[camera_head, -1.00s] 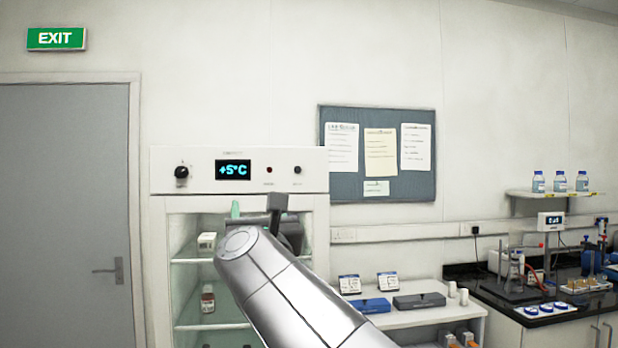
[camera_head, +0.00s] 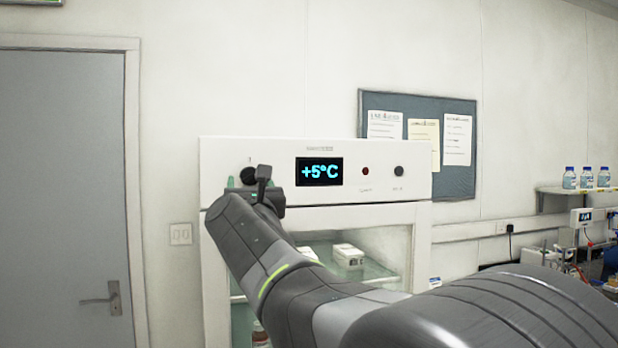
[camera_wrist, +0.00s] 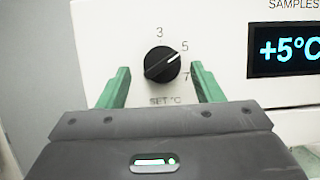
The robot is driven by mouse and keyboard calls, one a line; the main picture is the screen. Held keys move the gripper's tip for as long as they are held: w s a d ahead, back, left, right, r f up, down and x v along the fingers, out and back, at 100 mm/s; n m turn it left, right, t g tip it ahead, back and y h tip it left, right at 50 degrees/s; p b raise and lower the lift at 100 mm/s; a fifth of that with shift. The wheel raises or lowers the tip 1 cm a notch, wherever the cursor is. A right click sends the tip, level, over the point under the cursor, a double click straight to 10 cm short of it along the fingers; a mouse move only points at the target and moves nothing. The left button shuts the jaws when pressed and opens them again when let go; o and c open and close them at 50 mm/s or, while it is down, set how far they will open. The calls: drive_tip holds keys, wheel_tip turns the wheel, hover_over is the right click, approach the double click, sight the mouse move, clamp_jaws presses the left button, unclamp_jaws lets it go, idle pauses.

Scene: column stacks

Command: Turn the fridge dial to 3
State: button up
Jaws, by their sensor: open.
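The fridge dial (camera_wrist: 162,64) is a round black knob on the white panel of the fridge (camera_head: 320,217). In the wrist view the numbers 3, 5 and 7 run from above it down its right side, with "SET °C" below. In the head view the dial (camera_head: 248,175) shows just above my gripper (camera_head: 248,183). The display (camera_head: 319,171) reads +5°C.
The glass-fronted fridge interior with boxes (camera_head: 348,256) lies below. A grey door (camera_head: 62,190) stands left and a notice board (camera_head: 462,185) hangs right.

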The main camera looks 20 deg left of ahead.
drive_tip(key=shift+w+r, duration=0.25)
drive_tip(key=shift+w, duration=0.1)
drive_tip(key=c, duration=1)
drive_tip(key=shift+o, duration=0.2)
